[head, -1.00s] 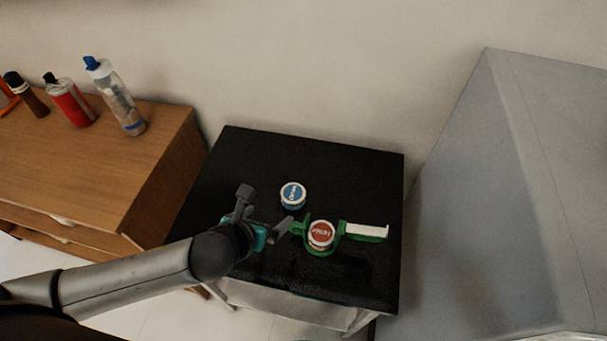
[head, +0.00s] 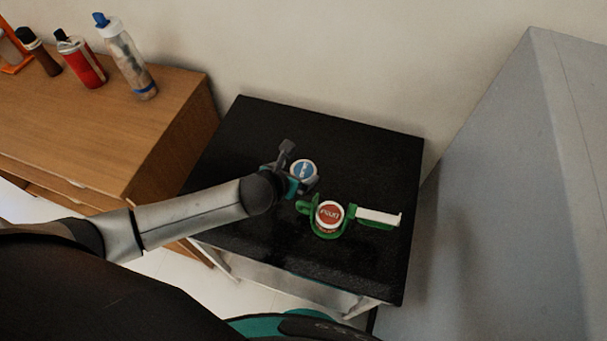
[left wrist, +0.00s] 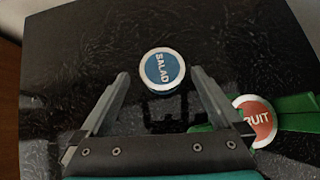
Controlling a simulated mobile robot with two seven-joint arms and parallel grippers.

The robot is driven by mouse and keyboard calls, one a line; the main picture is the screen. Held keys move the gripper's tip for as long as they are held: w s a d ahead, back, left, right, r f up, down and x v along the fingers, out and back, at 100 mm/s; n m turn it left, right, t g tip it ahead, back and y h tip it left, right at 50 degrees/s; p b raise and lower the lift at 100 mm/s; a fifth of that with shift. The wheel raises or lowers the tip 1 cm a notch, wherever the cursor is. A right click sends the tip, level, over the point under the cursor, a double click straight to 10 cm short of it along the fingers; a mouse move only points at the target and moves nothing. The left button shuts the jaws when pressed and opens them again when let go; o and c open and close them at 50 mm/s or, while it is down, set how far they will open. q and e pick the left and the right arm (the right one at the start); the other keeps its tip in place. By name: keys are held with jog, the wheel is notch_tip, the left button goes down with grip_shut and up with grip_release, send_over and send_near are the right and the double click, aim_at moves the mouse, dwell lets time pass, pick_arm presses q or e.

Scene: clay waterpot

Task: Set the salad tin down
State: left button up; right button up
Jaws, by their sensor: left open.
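The salad tin (head: 303,171) has a blue lid with a white rim and stands upright on the black table (head: 370,147). In the left wrist view the salad tin (left wrist: 162,70) shows its SALAD label. My left gripper (head: 299,167) is open around the near side of the tin. In the left wrist view the tin sits between and slightly beyond the fingertips (left wrist: 160,74), with a visible gap on each side. My right gripper is not in view.
A red-lidded fruit tin (head: 329,214) sits in a green holder (head: 305,207) with a white-topped handle, just right of my gripper. A wooden cabinet (head: 120,130) with bottles stands left. A large grey block (head: 500,200) stands right. The table's back is clear.

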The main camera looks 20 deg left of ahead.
aim_at(303, 171)
pick_arm(q)
jog(key=b+x, duration=0.1)
jog(key=x, duration=0.3)
jog(key=shift+s+d+f, duration=0.15)
jog(key=shift+w+f+b, duration=0.4)
jog(key=shift+w+f, duration=0.05)
jog(key=shift+w, duration=0.05)
jog(key=c, duration=1.5)
jog(key=shift+r+p, duration=2.7)
jog(key=shift+r, duration=7.4)
